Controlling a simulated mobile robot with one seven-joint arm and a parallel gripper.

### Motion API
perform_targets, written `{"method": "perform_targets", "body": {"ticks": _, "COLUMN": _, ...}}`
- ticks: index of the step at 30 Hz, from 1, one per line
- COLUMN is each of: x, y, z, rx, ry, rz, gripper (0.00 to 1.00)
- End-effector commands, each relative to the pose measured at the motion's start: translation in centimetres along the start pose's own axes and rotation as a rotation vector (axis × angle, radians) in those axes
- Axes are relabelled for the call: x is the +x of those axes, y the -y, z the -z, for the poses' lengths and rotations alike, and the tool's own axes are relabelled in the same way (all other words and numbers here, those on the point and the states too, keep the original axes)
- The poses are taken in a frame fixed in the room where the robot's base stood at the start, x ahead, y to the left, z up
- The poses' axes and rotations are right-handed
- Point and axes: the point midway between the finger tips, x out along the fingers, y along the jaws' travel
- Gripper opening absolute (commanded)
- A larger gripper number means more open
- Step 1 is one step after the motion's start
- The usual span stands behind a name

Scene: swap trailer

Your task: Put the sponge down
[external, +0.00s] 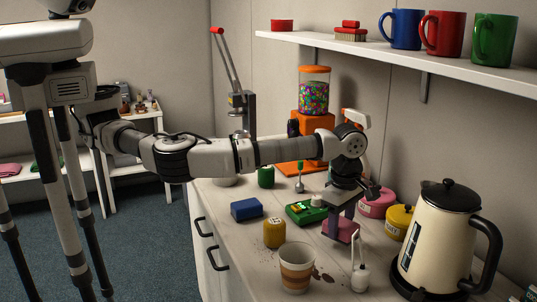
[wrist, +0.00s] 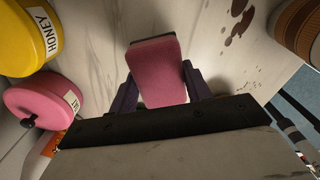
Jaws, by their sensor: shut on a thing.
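The pink sponge (wrist: 158,70) is held between the two purple fingers of my gripper (wrist: 160,92) in the wrist view. In the external view my gripper (external: 341,224) points down over the white counter, with the sponge (external: 340,233) at its tips. The sponge is close to the counter top; I cannot tell whether it touches. The gripper is shut on the sponge, between the paper cup and the pink canister.
A paper cup (external: 296,270) and brown spills (external: 325,277) lie in front. A yellow jar (external: 274,233), blue box (external: 246,209) and green tray (external: 306,212) stand left. A pink canister (external: 377,205), yellow honey canister (external: 399,220) and cream kettle (external: 441,240) stand right. A shelf (external: 430,65) hangs above.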

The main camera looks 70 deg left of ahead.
Motion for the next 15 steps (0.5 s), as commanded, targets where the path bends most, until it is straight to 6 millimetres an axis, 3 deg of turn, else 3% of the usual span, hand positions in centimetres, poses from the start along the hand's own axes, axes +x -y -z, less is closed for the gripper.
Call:
{"method": "perform_targets", "body": {"ticks": 6, "x": 2.8, "y": 0.0, "z": 0.0, "rx": 0.0, "ry": -0.002, "rz": 0.0, "gripper": 0.27}}
{"method": "perform_targets", "body": {"ticks": 15, "x": 3.1, "y": 0.0, "z": 0.0, "rx": 0.0, "ry": 0.0, "rz": 0.0, "gripper": 0.27}}
